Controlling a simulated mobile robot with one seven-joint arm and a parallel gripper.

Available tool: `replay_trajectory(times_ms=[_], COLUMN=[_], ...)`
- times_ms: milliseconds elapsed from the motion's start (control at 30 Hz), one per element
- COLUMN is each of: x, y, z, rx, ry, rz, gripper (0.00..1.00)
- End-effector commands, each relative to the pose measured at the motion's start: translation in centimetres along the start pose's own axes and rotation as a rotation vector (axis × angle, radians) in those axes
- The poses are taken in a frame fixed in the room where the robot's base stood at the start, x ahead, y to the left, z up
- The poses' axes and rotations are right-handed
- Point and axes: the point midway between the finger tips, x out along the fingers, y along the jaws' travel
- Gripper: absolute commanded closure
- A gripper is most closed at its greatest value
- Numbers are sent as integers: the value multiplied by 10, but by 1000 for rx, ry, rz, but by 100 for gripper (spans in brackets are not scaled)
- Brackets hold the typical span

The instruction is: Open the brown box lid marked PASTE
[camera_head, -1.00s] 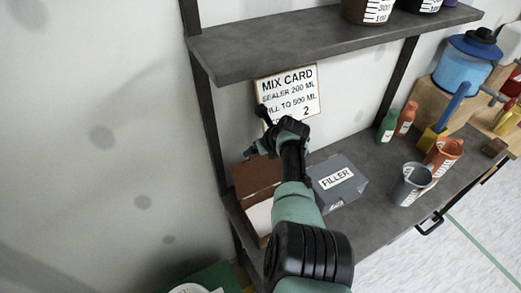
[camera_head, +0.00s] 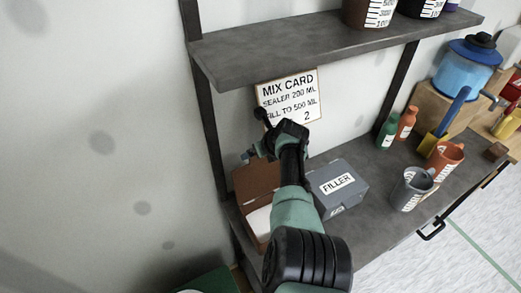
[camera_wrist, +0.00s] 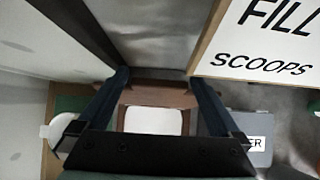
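The brown box (camera_head: 262,243) stands open on the lower shelf in the head view, with a white inside. Its brown lid (camera_head: 254,184) is raised at the back; no PASTE mark shows on the visible parts. In the wrist view, the brown lid edge (camera_wrist: 160,99) and white inside (camera_wrist: 153,121) appear between the fingers. My gripper (camera_head: 255,136) is above the lid, in front of the wall card. In the wrist view my gripper (camera_wrist: 158,78) has its fingers wide apart with nothing held. Whether a finger touches the lid is unclear. My arm hides the box's right side.
A grey FILLER box (camera_head: 338,187) stands close on the right. The MIX CARD (camera_head: 288,97) hangs behind my gripper. An upper shelf (camera_head: 285,45) runs overhead. Cups (camera_head: 411,187) and bottles (camera_head: 387,130) stand farther right. A dark shelf post (camera_head: 208,120) is at the left.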

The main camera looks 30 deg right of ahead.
Motion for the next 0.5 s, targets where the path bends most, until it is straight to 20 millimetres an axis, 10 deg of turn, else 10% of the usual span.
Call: replay_trajectory(times_ms=[500], x=[-40], y=[0], z=[0], rx=[0], ry=[2], rz=[0], gripper=[0])
